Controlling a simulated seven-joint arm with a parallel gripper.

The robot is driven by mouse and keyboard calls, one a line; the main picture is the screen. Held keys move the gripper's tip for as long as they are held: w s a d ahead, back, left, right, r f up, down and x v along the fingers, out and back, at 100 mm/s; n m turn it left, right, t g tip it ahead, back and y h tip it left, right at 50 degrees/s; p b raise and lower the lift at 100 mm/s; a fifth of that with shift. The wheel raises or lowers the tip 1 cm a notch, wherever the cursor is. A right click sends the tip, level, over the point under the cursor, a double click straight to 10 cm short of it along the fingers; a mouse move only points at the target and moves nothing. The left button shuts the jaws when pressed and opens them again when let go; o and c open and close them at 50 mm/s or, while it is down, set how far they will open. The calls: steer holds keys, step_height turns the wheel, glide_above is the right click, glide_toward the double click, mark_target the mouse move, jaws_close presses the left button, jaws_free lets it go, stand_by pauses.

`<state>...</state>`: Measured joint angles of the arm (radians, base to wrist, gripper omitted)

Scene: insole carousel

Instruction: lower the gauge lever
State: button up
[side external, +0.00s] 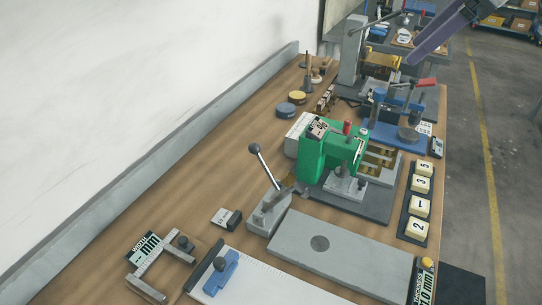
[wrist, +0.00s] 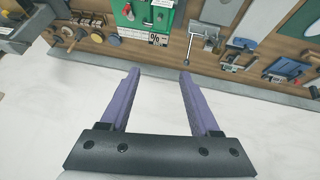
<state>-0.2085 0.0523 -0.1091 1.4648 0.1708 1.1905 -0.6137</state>
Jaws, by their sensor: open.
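A lever with a black ball knob and bright shaft (side external: 264,165) stands up, tilted left, from a grey base (side external: 268,213) at the left end of a long grey plate (side external: 345,258). A thickness readout (side external: 424,287) stands at the plate's right end. A second lever with a red handle (side external: 426,83) rises over a blue fixture farther back. I cannot tell for certain which is the gauge lever. My gripper (wrist: 158,73) is open and empty, with purple fingers apart. Part of it shows at the upper right (side external: 437,38) in the side view, away from the black-knobbed lever.
A green machine (side external: 312,160) stands behind the plate. Numbered blocks (side external: 421,185) line the right edge of the bench. A caliper (side external: 160,262) and a blue block (side external: 220,274) lie at the front left. The bench top (side external: 190,195) has bare room along the wall.

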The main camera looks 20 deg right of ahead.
steer(key=w+a+f+n+g+y, duration=0.1)
steer(key=w+a+f+n, duration=0.1)
steer(key=w+a+f, duration=0.5)
steer(key=w+a+f+n+g, duration=0.15)
steer(key=w+a+f, duration=0.35)
steer(key=a, duration=0.5)
steer(key=w+a+f, duration=0.1)
steer(key=a+f, duration=0.1)
steer(key=f, duration=0.3)
steer(key=w+a+f, duration=0.1)
steer(key=a+f, duration=0.2)
steer(key=f, duration=0.3)
steer(key=w+a+f+g, duration=0.1)
steer(key=a+f, duration=0.1)
steer(key=f, duration=0.4)
steer(key=shift+a+f, duration=0.2)
steer(key=shift+a, duration=0.15)
steer(key=shift+n, duration=0.25)
jaws_close()
